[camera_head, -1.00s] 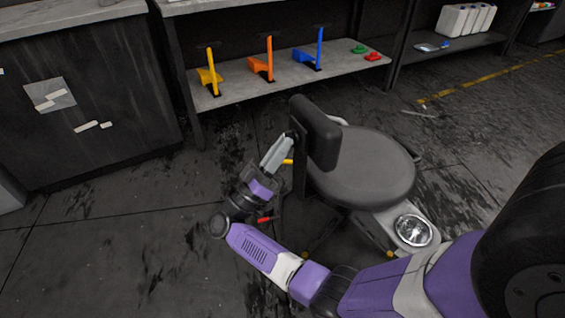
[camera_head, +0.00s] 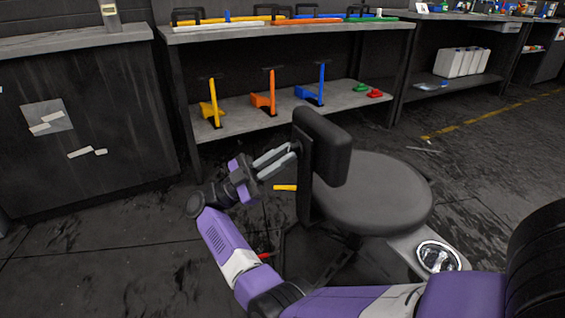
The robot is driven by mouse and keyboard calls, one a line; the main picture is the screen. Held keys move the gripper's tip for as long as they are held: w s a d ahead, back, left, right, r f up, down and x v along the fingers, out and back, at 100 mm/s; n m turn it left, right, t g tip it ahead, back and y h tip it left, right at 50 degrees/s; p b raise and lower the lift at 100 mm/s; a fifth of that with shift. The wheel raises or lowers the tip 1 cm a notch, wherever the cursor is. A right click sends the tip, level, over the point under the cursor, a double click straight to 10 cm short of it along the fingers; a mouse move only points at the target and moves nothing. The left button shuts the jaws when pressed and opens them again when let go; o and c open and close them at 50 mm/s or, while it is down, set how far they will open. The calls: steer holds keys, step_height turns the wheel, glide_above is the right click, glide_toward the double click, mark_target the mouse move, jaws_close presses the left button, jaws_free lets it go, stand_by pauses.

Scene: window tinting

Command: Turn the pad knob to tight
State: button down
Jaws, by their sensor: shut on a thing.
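A dark rolling stool has a round seat (camera_head: 372,192) and an upright back pad (camera_head: 322,146) on a dark post (camera_head: 304,190). My gripper (camera_head: 293,151) reaches in from the left at the height of the back pad. Its two grey fingers are shut on the pad knob at the rear of the pad. The knob is small, dark and mostly hidden by the fingers, so its turned position cannot be read.
A yellow lever (camera_head: 285,187) sticks out left below my gripper. A shelf (camera_head: 240,121) with yellow, orange and blue tools stands behind. Floor at left is clear.

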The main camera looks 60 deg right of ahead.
steer(key=shift+w+r+m+y, duration=0.1)
steer(key=shift+m+y, duration=1.5)
steer(key=shift+m, duration=0.2)
steer(key=shift+d+m+g+y, duration=0.15)
steer(key=shift+m+g+y, duration=0.15)
steer(key=shift+m+y, duration=0.5)
steer(key=c, duration=1.4)
jaws_free()
steer(key=shift+c, duration=0.2)
steer(key=shift+w, duration=0.1)
